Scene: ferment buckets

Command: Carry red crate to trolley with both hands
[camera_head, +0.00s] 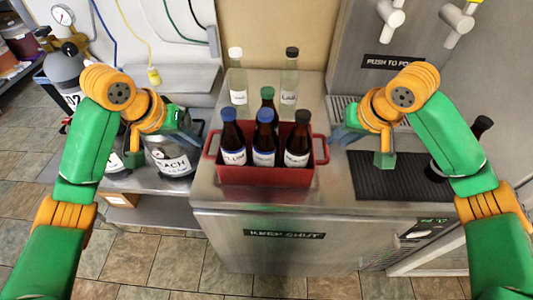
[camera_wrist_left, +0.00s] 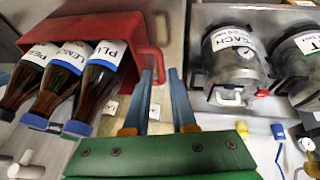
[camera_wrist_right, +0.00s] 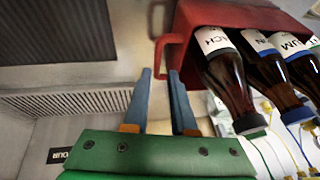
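The red crate (camera_head: 265,174) stands on a steel counter and holds several dark bottles (camera_head: 264,140) with blue, black and green caps. It has a loop handle at each end. My left gripper (camera_head: 201,140) is open beside the crate's left handle (camera_head: 210,146); the left wrist view shows its parted fingers (camera_wrist_left: 161,75) at the handle. My right gripper (camera_head: 337,137) is open beside the right handle (camera_head: 322,150); in the right wrist view its parted fingers (camera_wrist_right: 158,74) are at the handle (camera_wrist_right: 165,48). Neither is closed on a handle. I cannot identify a trolley.
Two clear bottles (camera_head: 238,85) (camera_head: 289,82) stand behind the crate. A dark ribbed mat (camera_head: 385,184) lies to the right, with a dark bottle (camera_head: 482,125) partly behind my right arm. A steel keg (camera_head: 170,155) stands on the left bench. Tiled floor (camera_head: 140,260) is open in front.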

